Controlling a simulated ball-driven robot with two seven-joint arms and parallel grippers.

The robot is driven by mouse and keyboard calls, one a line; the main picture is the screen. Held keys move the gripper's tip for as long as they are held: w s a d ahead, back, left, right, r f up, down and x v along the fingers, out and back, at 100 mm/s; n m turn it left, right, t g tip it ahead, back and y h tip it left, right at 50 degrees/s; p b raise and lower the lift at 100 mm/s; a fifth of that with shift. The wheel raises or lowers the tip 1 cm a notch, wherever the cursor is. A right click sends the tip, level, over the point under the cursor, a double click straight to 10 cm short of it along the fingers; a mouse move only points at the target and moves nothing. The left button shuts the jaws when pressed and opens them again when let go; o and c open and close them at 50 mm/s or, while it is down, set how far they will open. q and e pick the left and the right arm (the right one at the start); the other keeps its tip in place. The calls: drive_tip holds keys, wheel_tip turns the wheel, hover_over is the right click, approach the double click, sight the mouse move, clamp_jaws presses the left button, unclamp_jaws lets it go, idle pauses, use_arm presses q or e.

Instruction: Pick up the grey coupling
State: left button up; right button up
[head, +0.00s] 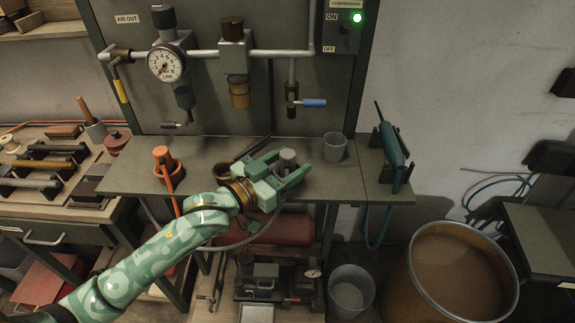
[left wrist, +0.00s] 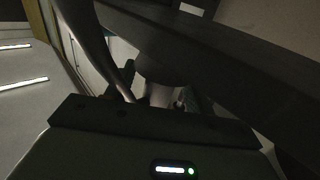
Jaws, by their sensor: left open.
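The grey coupling (head: 288,158), a short grey cylinder, stands on the grey workbench top (head: 225,150). My left gripper (head: 290,166) is open, with one green finger on each side of the coupling in the head view. I cannot tell whether the fingers touch it, and its lower part is hidden by the gripper. The left wrist view is dark and I cannot make out the coupling there. My right gripper is not in view.
An orange tool (head: 165,165) in a holder stands left on the bench. A grey cup (head: 334,146) is close behind the gripper, to the right. A teal tool (head: 392,155) stands at the right end. Above are a pressure gauge (head: 165,64) and pipe with a blue-handled valve (head: 312,103).

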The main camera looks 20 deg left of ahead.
use_arm(q)
drive_tip(key=c, duration=1.1)
drive_tip(key=shift+r, duration=0.1)
